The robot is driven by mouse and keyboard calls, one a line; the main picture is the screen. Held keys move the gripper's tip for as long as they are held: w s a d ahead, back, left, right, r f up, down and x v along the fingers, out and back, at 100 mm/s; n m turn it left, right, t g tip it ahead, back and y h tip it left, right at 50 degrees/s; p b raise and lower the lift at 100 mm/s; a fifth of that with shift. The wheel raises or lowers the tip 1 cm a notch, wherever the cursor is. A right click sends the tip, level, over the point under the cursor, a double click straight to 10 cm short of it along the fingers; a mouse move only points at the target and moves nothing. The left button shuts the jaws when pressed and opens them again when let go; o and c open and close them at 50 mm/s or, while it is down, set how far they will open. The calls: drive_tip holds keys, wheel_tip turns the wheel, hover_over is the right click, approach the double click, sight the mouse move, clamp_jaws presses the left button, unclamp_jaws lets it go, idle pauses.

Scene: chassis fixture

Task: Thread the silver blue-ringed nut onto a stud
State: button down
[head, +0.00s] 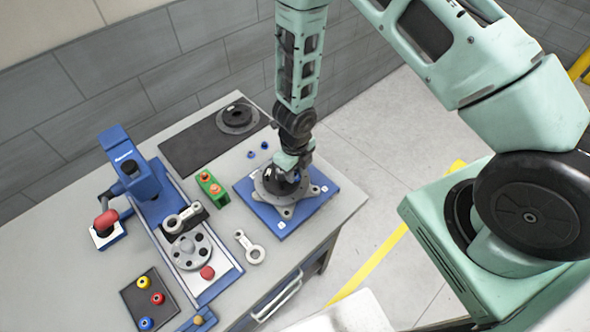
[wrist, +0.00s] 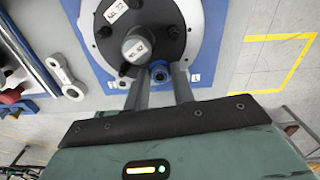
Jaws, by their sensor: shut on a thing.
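My gripper (wrist: 159,80) points down at the wheel hub and is shut on the blue-ringed nut (wrist: 158,69), which sits between its fingertips. In the head view my gripper (head: 291,163) is over the hub fixture and hides part of it. The black hub (wrist: 113,53) has a silver centre shaft (wrist: 137,46) and short studs around it, one of them (wrist: 174,32) on its right side. The nut is at the hub's near edge, close beside the shaft. I cannot tell whether it touches or surrounds a stud.
The hub stands on a blue plate (head: 327,188) at the table's right edge. Two blue nuts (head: 250,155) (head: 264,146) lie behind it. A green block (head: 211,189) with orange-topped pegs and a grey link (head: 249,247) lie left. A black mat (head: 190,148) bears a dark disc.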

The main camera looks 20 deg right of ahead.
drive_tip(key=m, duration=0.3)
drive_tip(key=shift+f+b, duration=0.1)
drive_tip(key=shift+b, duration=0.2)
drive_tip(key=m+b, duration=0.1)
drive_tip(key=m, duration=0.4)
drive_tip(key=shift+f+b, duration=0.2)
drive_tip(key=shift+b, duration=0.15)
drive_tip(key=shift+r+m, duration=0.1)
drive_tip(key=shift+m, duration=0.9)
drive_tip(key=shift+m+b, duration=0.5)
drive_tip(key=shift+m, duration=1.2)
drive_tip(key=shift+f+m+b, duration=0.2)
drive_tip(key=shift+m+b, duration=0.3)
drive_tip(key=shift+m, duration=0.5)
drive_tip(key=shift+w+r+m, duration=0.1)
drive_tip(key=shift+r+m, duration=0.05)
drive_tip(key=shift+m, duration=0.55)
